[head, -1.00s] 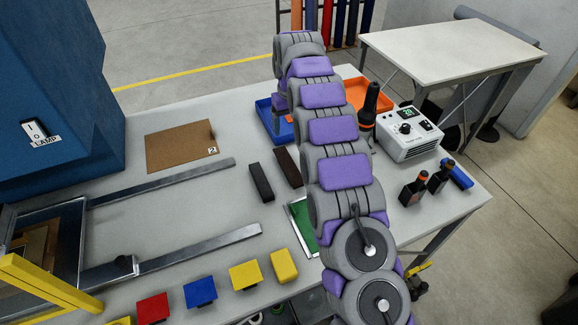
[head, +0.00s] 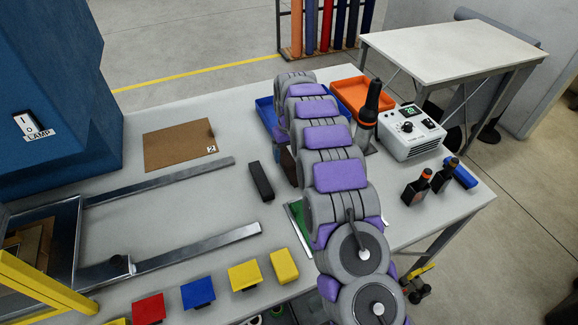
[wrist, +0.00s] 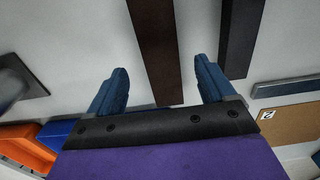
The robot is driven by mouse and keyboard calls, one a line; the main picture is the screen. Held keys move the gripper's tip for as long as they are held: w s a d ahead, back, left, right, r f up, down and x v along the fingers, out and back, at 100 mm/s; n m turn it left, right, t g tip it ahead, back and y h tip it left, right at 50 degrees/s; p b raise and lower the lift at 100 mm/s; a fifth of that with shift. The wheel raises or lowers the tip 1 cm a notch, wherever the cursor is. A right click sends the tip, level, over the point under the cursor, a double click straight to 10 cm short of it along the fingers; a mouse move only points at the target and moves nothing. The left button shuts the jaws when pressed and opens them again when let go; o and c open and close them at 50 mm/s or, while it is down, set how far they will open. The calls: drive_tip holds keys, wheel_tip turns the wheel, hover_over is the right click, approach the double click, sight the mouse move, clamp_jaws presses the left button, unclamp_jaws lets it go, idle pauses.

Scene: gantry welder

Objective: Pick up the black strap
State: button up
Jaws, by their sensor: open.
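A black strap (head: 261,182), a dark narrow bar, lies on the light table left of my arm. It also shows in the wrist view (wrist: 240,36), at the upper right, outside the fingers. A dark brown strap (head: 287,162) lies beside it, mostly hidden behind my arm in the head view. In the wrist view the brown strap (wrist: 157,50) runs into the gap between the fingers. My gripper (wrist: 160,75) is open, with blue fingers spread and nothing held.
A blue tray (head: 264,112) and an orange tray (head: 362,94) sit at the back. A white control box (head: 410,133) and a dark torch-like tool (head: 369,112) stand to the right. Metal rails (head: 200,250) and a brown board (head: 180,145) lie left. Bare table surrounds the black strap's left side.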

sight(289, 164)
wheel_tip(289, 164, down, 4)
drive_tip(key=shift+a+r+b, duration=0.1)
drive_tip(key=shift+r+b, duration=0.15)
drive_tip(key=shift+b, duration=0.05)
drive_tip(key=shift+s, duration=0.1)
drive_tip(key=shift+c, duration=0.5)
drive_tip(key=c, duration=1)
